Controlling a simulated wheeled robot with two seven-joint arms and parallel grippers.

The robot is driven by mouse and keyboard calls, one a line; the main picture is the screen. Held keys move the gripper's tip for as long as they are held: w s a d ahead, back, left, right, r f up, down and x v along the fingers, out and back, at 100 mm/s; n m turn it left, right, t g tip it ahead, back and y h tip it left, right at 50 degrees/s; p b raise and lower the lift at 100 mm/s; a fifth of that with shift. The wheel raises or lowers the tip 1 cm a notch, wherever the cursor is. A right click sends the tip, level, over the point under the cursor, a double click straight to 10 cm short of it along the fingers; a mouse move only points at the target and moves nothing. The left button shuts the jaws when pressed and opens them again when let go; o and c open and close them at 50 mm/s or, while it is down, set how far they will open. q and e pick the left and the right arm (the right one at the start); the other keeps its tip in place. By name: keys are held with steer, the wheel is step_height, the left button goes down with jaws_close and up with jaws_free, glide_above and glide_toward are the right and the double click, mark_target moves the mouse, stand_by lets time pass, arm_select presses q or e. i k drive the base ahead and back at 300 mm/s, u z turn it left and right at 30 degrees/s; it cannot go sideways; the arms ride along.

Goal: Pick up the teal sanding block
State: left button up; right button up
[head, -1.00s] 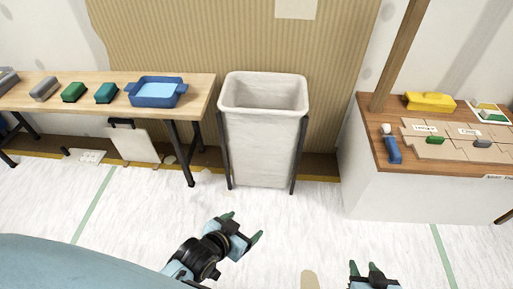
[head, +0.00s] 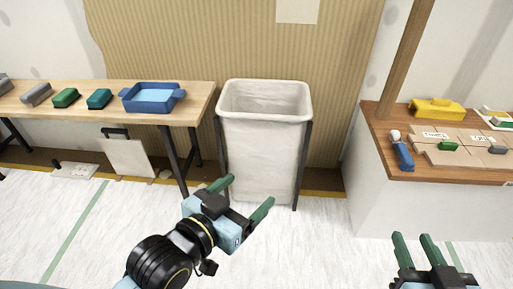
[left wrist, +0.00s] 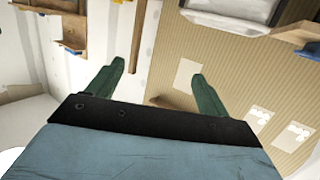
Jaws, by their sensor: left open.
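The teal sanding block (head: 99,98) sits on the wooden table (head: 202,102) at the left of the head view, between a green block (head: 66,97) and a blue tray (head: 152,106). My left gripper (head: 242,196) is open and empty. In the head view it shows in front of the white bin, to the right of and below the teal block, well apart from it. Its two green fingers also show spread in the left wrist view (left wrist: 157,85). My right gripper (head: 414,240) shows at the lower right, its fingers apart with nothing between them.
A white bin (head: 263,150) in a dark frame stands right of the table. Grey blocks (head: 36,94) lie at the table's left. The floor in front is clear.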

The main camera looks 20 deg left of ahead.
mark_target(99, 98)
steer(key=u, duration=1.85)
